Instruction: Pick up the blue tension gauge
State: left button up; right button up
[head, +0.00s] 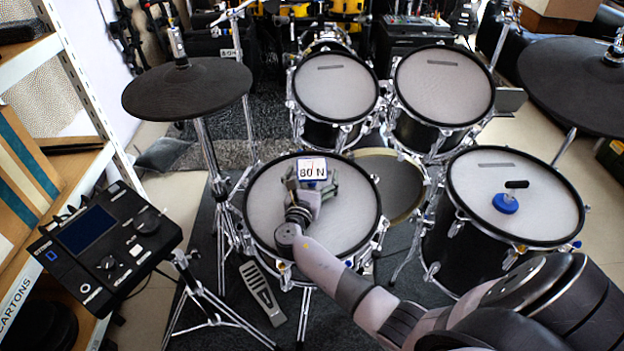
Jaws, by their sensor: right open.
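The blue tension gauge (312,169) is a small block with blue edges and a white face reading "80 N". It is at the snare drum (268,222), over the far half of its mesh pad. My right gripper (314,180) is open at the gauge, with its fingers around the near part of it. The gripper hides the gauge's lower part, so I cannot tell whether the fingers touch it. My left gripper is not in view.
Two toms (335,88) stand behind the snare, with cymbal pads (188,90) at both sides. A drum module (105,245) and shelving stand at left.

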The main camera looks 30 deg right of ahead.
jog(key=shift+s, duration=0.1)
jog(key=shift+c, duration=0.9)
jog(key=c, duration=1.6)
jog(key=shift+r, duration=0.1)
jog(key=shift+c, duration=0.3)
jog(key=shift+r, duration=0.2)
